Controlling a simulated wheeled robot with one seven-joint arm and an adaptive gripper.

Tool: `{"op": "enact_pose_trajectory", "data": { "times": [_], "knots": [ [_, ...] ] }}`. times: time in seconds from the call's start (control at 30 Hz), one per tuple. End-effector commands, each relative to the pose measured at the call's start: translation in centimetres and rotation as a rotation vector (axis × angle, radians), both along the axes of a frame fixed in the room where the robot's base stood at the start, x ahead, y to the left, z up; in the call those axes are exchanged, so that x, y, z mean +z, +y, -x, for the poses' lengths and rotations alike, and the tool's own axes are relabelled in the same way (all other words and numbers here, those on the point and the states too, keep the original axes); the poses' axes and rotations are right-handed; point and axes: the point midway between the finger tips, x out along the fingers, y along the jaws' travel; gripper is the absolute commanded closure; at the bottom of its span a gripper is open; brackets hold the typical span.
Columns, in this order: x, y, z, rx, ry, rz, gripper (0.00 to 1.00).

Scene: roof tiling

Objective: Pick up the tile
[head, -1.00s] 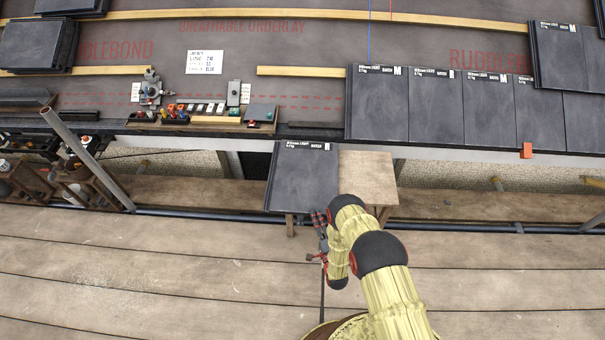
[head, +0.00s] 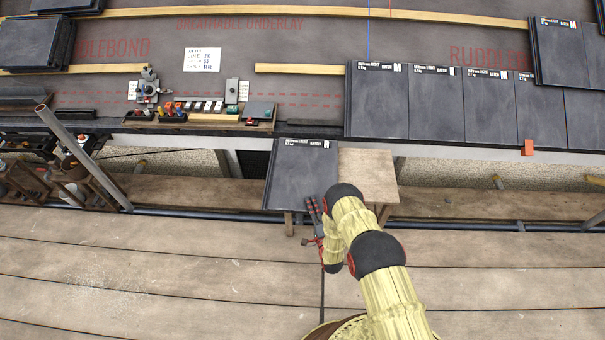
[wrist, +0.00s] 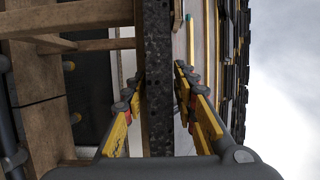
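A dark slate tile (head: 300,175) with a white printed strip along its top edge lies on a small wooden stand, overhanging its left side. My gripper (head: 315,209) is at the tile's lower right edge in the head view. In the wrist view the tile shows edge-on as a dark speckled strip (wrist: 157,85). It stands between the two yellow-and-grey fingers of my gripper (wrist: 158,90). The fingers are apart, with narrow gaps showing on both sides of the tile. In the head view my arm hides part of the stand.
The wooden stand's bare top (head: 367,175) shows right of the tile. A row of laid tiles (head: 435,105) covers the roof edge behind. A tool board (head: 205,118) lies on the underlay at left. A slanted metal pole (head: 85,158) stands left. The plank floor (head: 150,265) is clear.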

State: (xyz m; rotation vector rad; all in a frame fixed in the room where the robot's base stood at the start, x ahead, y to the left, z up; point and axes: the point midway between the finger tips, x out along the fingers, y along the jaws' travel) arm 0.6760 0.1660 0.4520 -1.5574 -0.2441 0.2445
Motion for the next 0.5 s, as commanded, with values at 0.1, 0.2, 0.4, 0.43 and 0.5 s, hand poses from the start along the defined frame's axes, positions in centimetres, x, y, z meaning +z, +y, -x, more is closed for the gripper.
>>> {"op": "enact_pose_trajectory", "data": {
  "times": [0.1, 0.2, 0.4, 0.43, 0.5],
  "knots": [
    [0.0, 0.0, 0.0, 0.0, 0.0, 0.0, 0.8],
    [-0.01, 0.0, 0.01, 0.0, 0.0, 0.0, 0.86],
    [-0.03, -0.01, 0.02, 0.0, 0.0, 0.0, 0.98],
    [-0.03, -0.01, 0.02, 0.0, 0.001, 0.0, 0.99],
    [-0.04, -0.01, 0.03, 0.0, 0.001, 0.0, 1.0]
  ]
}}
